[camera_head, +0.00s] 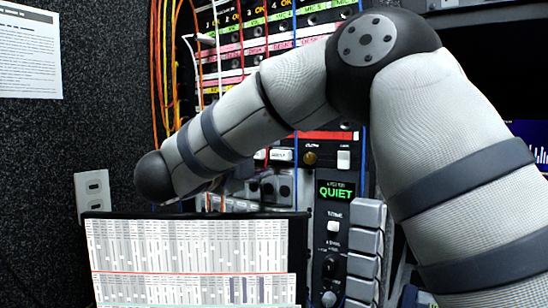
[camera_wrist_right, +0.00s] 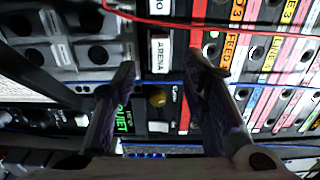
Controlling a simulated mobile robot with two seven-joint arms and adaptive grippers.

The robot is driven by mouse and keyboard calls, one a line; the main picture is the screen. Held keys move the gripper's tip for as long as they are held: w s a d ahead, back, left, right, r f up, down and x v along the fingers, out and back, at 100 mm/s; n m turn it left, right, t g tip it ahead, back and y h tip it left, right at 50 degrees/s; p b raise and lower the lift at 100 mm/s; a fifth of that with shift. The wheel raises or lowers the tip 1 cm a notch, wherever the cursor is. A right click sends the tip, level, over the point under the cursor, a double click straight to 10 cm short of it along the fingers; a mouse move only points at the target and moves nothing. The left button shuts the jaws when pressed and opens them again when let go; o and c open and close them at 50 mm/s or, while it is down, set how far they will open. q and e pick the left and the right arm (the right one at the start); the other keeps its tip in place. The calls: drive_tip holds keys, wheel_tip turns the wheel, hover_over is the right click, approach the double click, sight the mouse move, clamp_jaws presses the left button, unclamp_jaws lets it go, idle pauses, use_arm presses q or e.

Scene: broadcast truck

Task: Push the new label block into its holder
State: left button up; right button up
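A white label block reading "ARENA" (camera_wrist_right: 160,57) sits in the panel, seen between my right fingertips in the wrist view. A white label (camera_head: 280,155) shows just below my right arm in the head view; its text is too small to read there. I cannot tell how deep the ARENA block sits in its holder. My right gripper (camera_wrist_right: 166,64) is open, its two dark fingers apart with nothing between them. In the head view my right arm crosses the rack and the gripper cannot be made out. My left gripper is in neither view.
A gold knob (camera_wrist_right: 158,97) and the green QUIET display (camera_head: 337,191) are close by. A red cable (camera_wrist_right: 190,25) crosses the wrist view; orange cables (camera_head: 160,70) hang at the rack's left. A fader screen (camera_head: 190,245) stands in front, below. Grey buttons (camera_head: 366,240) are at lower right.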

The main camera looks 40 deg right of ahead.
drive_tip(key=v, duration=0.7)
drive_tip(key=shift+a, duration=0.3)
drive_tip(key=shift+s, duration=0.15)
